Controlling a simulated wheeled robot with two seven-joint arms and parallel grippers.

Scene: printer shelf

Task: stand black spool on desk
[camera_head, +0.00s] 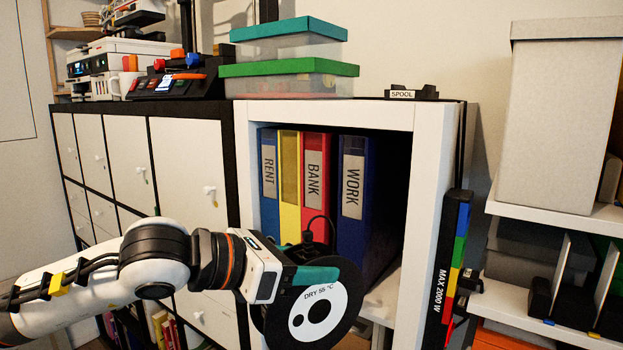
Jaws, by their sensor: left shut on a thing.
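The black spool (346,326) has a white label reading "DRY 55 °C" on its face and is tilted, its face turned toward the camera. My left gripper (318,272) is shut on the spool at its upper rim and holds it in front of the white shelf. The gripper covers part of the spool's upper left edge. A small black holder labelled SPOOL (412,93) sits on top of the white shelf unit. My right gripper is not in view.
The white shelf unit (428,190) holds several binders, with a blue WORK binder (354,200) behind the spool. Boxes with teal and green lids (290,70) stand on top. A power strip (449,265) is on its right side. A grey box (562,120) stands at right.

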